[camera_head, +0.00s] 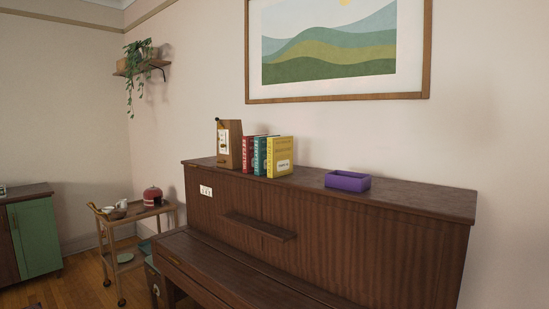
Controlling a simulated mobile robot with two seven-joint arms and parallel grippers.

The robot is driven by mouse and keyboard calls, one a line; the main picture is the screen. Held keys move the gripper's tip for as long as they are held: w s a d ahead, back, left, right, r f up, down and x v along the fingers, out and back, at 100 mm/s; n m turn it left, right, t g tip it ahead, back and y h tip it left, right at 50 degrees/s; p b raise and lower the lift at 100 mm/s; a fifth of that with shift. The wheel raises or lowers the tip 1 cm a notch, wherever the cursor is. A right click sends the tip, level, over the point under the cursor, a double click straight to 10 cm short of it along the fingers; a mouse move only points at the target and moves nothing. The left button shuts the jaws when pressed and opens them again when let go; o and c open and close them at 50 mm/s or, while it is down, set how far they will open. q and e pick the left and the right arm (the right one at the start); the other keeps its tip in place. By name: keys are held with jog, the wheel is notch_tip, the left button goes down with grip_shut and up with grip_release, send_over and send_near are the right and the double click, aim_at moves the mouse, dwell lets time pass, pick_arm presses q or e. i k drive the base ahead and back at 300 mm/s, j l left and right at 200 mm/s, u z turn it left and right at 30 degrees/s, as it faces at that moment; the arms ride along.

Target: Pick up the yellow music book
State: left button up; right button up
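The yellow music book (280,157) stands upright on top of the brown piano (330,235). Its cover faces outward and carries a white label. It is the rightmost in a row of books, right beside a teal book (260,156). A red book (248,153) stands to the left of the teal one. Neither of my grippers shows in the head view.
A wooden metronome-like box (229,145) stands left of the books. A purple open tray (347,181) lies to their right, with a bare gap between. A small shelf (258,226) juts from the piano front. A wooden trolley (133,219) stands at left.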

aim_at(280, 149)
jog(key=i+j+z, duration=0.1)
jog(key=z, duration=0.35)
jog(key=i+j+z, duration=0.1)
jog(key=z, duration=0.3)
jog(key=j+z, duration=0.15)
jog(key=z, duration=0.3)
jog(key=i+j+z, duration=0.1)
jog(key=j+z, duration=0.15)
jog(key=j, duration=0.15)
jog(key=i+j+z, duration=0.1)
jog(key=j+z, duration=0.15)
jog(key=j, duration=0.2)
jog(key=j+z, duration=0.15)
jog(key=j, duration=0.75)
